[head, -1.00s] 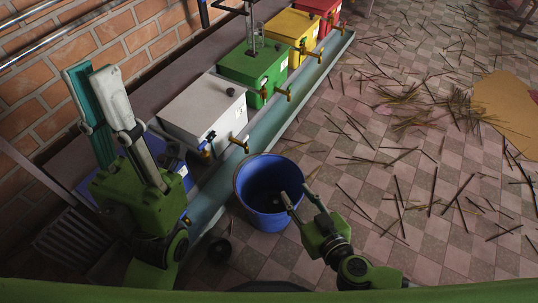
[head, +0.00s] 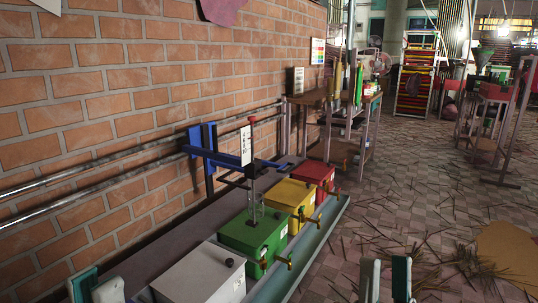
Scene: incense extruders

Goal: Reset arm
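My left gripper (head: 97,288) shows at the bottom left edge. Its teal-faced finger and pale finger stand upright and apart with nothing between them. My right gripper (head: 386,281) shows at the bottom, right of centre. Its two upright fingers are apart, with bare floor seen between them. Both wrists and the arms below are out of view. The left fingers stand in front of and left of the white box (head: 203,278). The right fingers stand to the right of the trough, over the floor in the picture.
Green (head: 253,236), yellow (head: 291,204) and red (head: 316,176) boxes with brass taps line the bench beside a brick wall (head: 90,110). A metal trough (head: 284,278) runs before them. Sticks litter the tiled floor around a tan sheet (head: 510,252). Shelves (head: 415,80) stand far back.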

